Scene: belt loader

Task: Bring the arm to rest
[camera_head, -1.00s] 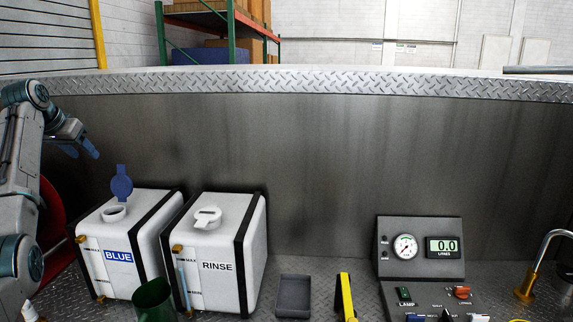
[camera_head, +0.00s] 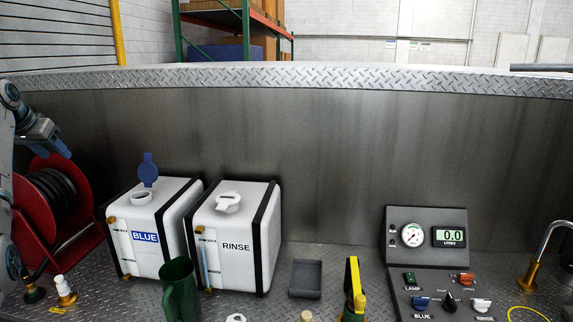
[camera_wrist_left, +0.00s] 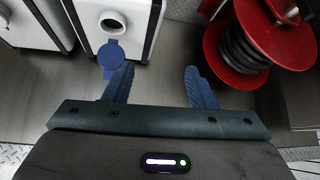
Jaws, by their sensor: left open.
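My left gripper (camera_head: 52,148) is at the upper left in the head view, its jaws apart and empty. It is raised left of the white BLUE tank (camera_head: 178,221), in front of the grey metal wall. In the left wrist view the two blue fingers (camera_wrist_left: 158,82) are spread with nothing between them. The tank's open neck (camera_wrist_left: 113,22) and its hinged blue lid (camera_wrist_left: 111,54) show beyond the left finger. The lid stands open. My right gripper is not in view.
A red hose reel (camera_head: 62,205) stands below my left gripper. A white RINSE tank (camera_head: 236,245), a green jug (camera_head: 179,290), a grey tray (camera_head: 305,278) and a control panel (camera_head: 424,235) stand to the right. The air before the wall is clear.

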